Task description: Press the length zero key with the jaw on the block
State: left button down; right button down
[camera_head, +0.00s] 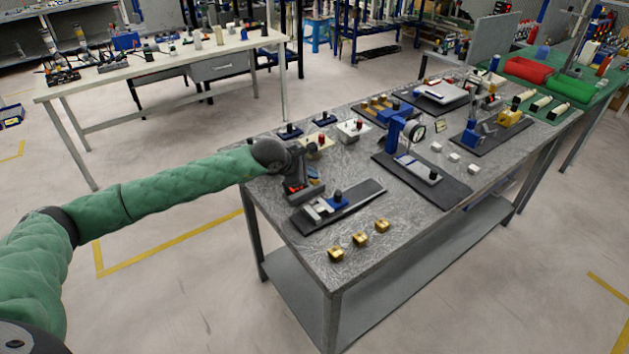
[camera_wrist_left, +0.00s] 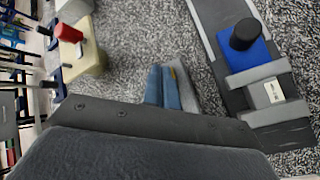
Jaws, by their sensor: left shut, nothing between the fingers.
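A measuring fixture with a dark base (camera_head: 362,195) lies at the near left of the grey table. It carries a blue slide (camera_head: 338,202) with a black knob, and light grey jaw pieces (camera_head: 318,208). In the left wrist view the blue slide (camera_wrist_left: 262,60) sits against a grey jaw bar (camera_wrist_left: 257,73); a small pale labelled piece (camera_wrist_left: 274,92) lies between two bars. I cannot tell which key is the length zero key.
A cream box with a red button (camera_head: 319,141) stands behind the gripper; it also shows in the wrist view (camera_wrist_left: 88,50). Several brass blocks (camera_head: 360,239) lie along the front edge. A dial gauge stand (camera_head: 405,135) stands to the right.

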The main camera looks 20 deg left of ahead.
aim_at(311, 181)
pick_arm(q)
jog(key=shift+r, duration=0.6)
jog(key=shift+r, duration=2.5)
